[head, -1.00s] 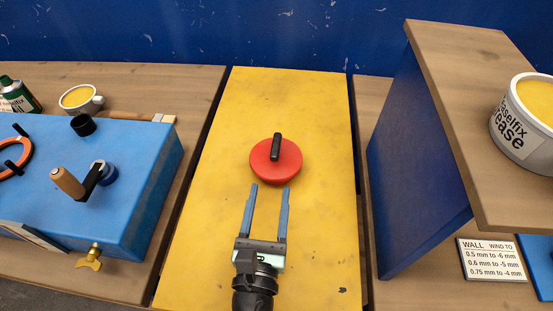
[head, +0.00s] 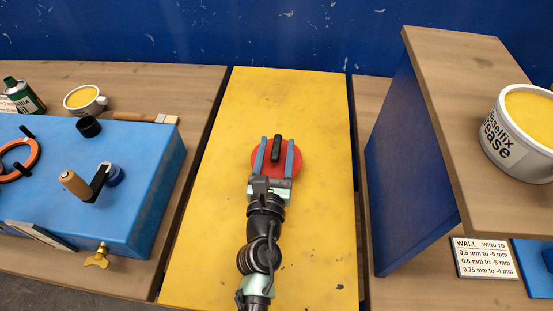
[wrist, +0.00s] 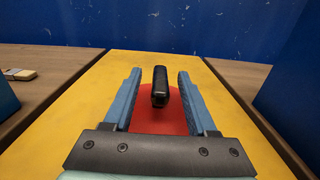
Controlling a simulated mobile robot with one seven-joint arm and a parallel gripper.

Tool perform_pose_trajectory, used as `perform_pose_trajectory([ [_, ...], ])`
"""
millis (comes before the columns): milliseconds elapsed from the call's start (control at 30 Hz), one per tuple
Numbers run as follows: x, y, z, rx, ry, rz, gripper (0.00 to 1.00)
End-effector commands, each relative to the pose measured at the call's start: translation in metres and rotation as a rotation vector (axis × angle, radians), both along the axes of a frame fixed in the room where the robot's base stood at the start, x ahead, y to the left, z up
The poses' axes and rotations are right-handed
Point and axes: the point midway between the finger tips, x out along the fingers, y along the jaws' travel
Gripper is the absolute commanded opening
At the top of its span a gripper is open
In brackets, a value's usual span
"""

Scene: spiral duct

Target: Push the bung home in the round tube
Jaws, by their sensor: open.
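The bung is a round red disc (head: 292,166) with a black upright bar handle (head: 276,148) on top. It lies on the yellow bench top. My gripper (head: 276,141) is open, with its two blue fingers over the disc, one on each side of the handle. In the wrist view the handle (wrist: 160,87) stands between the fingers, with a gap on both sides, and the red disc (wrist: 160,120) shows below. I cannot make out a round tube in these views.
The yellow bench top (head: 215,210) is otherwise clear. On the left stands a blue box (head: 140,190) with a crank handle (head: 77,184). On the right, a raised wooden shelf (head: 470,110) with a blue side holds a grease tub (head: 520,135). A blue wall closes the back.

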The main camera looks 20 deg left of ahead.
Motion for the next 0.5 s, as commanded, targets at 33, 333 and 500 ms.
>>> perform_pose_trajectory([
  [33, 0.0027, 0.0005, 0.0007, 0.000, -0.001, 0.000, 0.57],
  [333, 0.0033, 0.0008, -0.0001, 0.000, 0.000, 0.000, 0.47],
  [500, 0.0032, 0.0009, 0.0001, 0.000, 0.000, 0.000, 0.16],
])
